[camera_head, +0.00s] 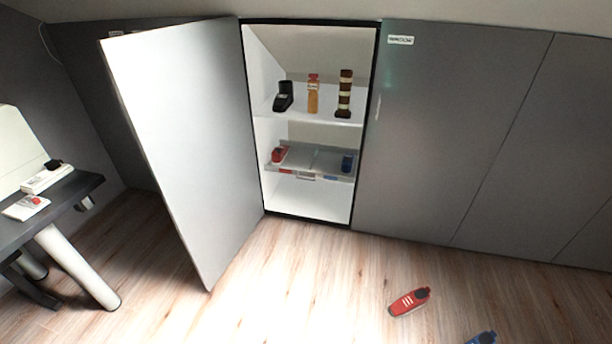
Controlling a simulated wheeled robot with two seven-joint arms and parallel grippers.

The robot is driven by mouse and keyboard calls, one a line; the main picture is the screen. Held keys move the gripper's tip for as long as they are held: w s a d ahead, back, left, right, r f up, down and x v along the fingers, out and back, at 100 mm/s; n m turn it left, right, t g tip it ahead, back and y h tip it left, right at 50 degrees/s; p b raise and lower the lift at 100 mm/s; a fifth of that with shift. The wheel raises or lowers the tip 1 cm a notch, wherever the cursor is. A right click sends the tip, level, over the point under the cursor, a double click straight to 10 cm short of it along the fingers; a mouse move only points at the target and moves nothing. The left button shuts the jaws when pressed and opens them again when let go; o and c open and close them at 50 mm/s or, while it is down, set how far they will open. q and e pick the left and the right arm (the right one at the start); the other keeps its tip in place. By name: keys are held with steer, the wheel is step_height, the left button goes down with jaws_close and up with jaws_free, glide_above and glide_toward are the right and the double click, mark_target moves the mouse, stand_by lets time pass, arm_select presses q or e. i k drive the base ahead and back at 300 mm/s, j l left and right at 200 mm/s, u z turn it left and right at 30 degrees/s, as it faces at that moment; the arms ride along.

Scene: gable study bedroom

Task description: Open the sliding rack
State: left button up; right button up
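The sliding rack (313,175) is a grey tray inside the open white cupboard, below the shelf. Its front edge has a small pale handle (306,176) with red and blue marks beside it. A red shoe (279,154) lies at its left end and a blue item (346,164) at its right end. The rack appears to sit inside the cupboard; I cannot tell whether it is fully in. The cupboard door (185,140) stands open to the left. Neither of my grippers is in view.
A shelf (310,113) above the rack holds a black shoe (284,96), an orange item (313,95) and a striped one (345,94). A red shoe (409,301) and a blue shoe (483,338) lie on the floor. A desk (62,195) stands at left.

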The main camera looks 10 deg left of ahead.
mark_target(320, 162)
steer(key=i+j+z, duration=0.15)
steer(key=z, duration=0.25)
steer(key=i+j+z, duration=0.2)
steer(key=z, duration=0.25)
